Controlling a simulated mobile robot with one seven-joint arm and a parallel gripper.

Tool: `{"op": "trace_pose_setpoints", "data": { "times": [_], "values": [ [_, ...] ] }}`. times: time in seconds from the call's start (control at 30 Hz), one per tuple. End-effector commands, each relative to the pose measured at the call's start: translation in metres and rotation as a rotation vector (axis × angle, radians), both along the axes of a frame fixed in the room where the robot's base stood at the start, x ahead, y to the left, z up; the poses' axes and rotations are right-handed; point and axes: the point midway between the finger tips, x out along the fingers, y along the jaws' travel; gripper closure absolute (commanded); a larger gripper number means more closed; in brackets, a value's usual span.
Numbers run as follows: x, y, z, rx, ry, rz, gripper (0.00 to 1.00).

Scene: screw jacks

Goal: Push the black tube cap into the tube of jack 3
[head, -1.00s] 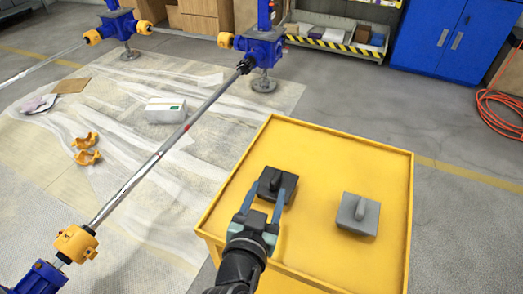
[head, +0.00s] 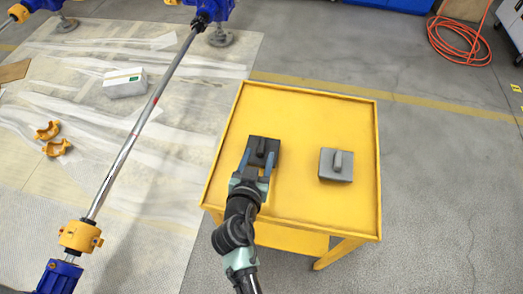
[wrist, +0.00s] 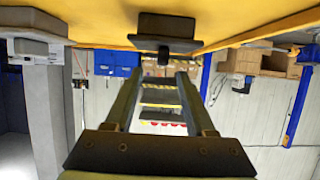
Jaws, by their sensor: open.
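A black block with a raised grip (head: 262,147), which I take to be the black tube cap, sits on the yellow table left of its middle. My gripper (head: 258,163) is open at its near side, with its fingers either side of the grip. In the wrist view the cap (wrist: 165,42) appears upside down at the top, just beyond the spread fingertips of my gripper (wrist: 160,78); I see no contact. Blue jacks show at the top (head: 212,10) and lower left (head: 58,276). I cannot tell which is jack 3, and no open tube is visible.
A grey block with a grip (head: 336,165) sits right of the cap on the yellow table (head: 310,105). A long shaft (head: 140,130) joins two jacks on the left. Yellow shells (head: 55,146) and a white box (head: 124,82) lie on the floor sheet. Floor right of the table is clear.

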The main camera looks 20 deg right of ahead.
Motion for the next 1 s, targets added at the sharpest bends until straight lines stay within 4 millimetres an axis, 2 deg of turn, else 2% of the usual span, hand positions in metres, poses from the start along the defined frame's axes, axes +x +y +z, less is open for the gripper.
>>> {"op": "trace_pose_setpoints", "data": {
  "times": [0.17, 0.53, 0.87, 1.0],
  "values": [
    [0.007, -0.006, -0.003, 0.0, 0.0, -0.001, 0.45],
    [0.042, -0.025, -0.02, 0.0, -0.001, -0.001, 0.45],
    [0.046, -0.028, -0.023, 0.0, 0.0, -0.001, 0.45],
    [0.046, -0.028, -0.023, 0.0, -0.001, -0.001, 0.67]
  ]
}}
